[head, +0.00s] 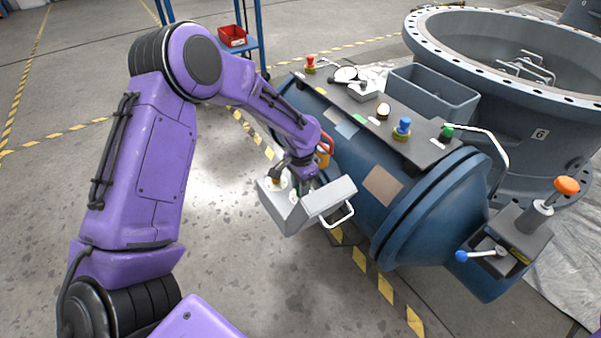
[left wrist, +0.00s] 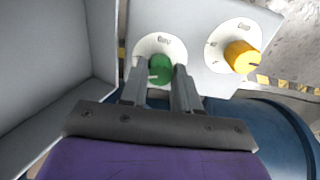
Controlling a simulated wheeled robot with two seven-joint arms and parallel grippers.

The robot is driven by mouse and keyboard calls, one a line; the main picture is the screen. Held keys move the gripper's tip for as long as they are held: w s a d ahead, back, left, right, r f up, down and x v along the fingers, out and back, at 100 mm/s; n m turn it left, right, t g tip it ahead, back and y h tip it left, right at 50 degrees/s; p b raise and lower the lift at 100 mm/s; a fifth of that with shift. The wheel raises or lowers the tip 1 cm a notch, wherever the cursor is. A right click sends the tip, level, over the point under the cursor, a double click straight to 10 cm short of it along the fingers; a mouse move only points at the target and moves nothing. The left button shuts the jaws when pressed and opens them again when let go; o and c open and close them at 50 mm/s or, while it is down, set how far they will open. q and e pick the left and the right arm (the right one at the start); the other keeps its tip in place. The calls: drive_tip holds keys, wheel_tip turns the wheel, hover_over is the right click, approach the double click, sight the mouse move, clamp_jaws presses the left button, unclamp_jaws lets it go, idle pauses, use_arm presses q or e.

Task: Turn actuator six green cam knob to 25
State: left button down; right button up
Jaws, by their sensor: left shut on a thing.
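The green cam knob (left wrist: 160,69) sits on a white round dial on a light grey box, in the left wrist view. A white pointer mark on it points left. My left gripper (left wrist: 161,92) is shut on this knob, one finger on each side. In the head view my left gripper (head: 301,183) reaches down to the grey actuator box (head: 284,212), and the arm partly hides the knob. A yellow-orange knob (left wrist: 242,57) on its own white dial sits to the right of the green one. The dial numbers are too small to read. My right gripper is not in view.
The box is beside a large blue cylindrical valve body (head: 375,190). A grey flanged ring marked 6 (head: 500,90) stands at the right. Floor to the left is clear.

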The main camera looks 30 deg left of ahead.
use_arm(q)
drive_tip(key=n+p, duration=0.1)
drive_tip(key=p, duration=0.1)
drive_tip(key=n+p, duration=0.2)
drive_tip(key=p, duration=0.1)
drive_tip(key=n+p, duration=0.2)
drive_tip(key=p, duration=0.1)
drive_tip(key=shift+r, duration=0.35)
drive_tip(key=shift+w+f+n+p, duration=0.1)
drive_tip(key=shift+f+n+p, duration=0.05)
drive_tip(key=shift+n+p, duration=0.7)
drive_tip(key=shift+f+n+p, duration=0.1)
drive_tip(key=shift+n+p, duration=0.45)
drive_tip(key=shift+n, duration=0.5)
drive_tip(key=c, duration=0.8)
unclamp_jaws()
drive_tip(key=shift+f, duration=0.1)
wheel_tip(320, 180, up, 11)
drive_tip(key=shift+f+p, duration=0.2)
drive_tip(key=shift+p, duration=1)
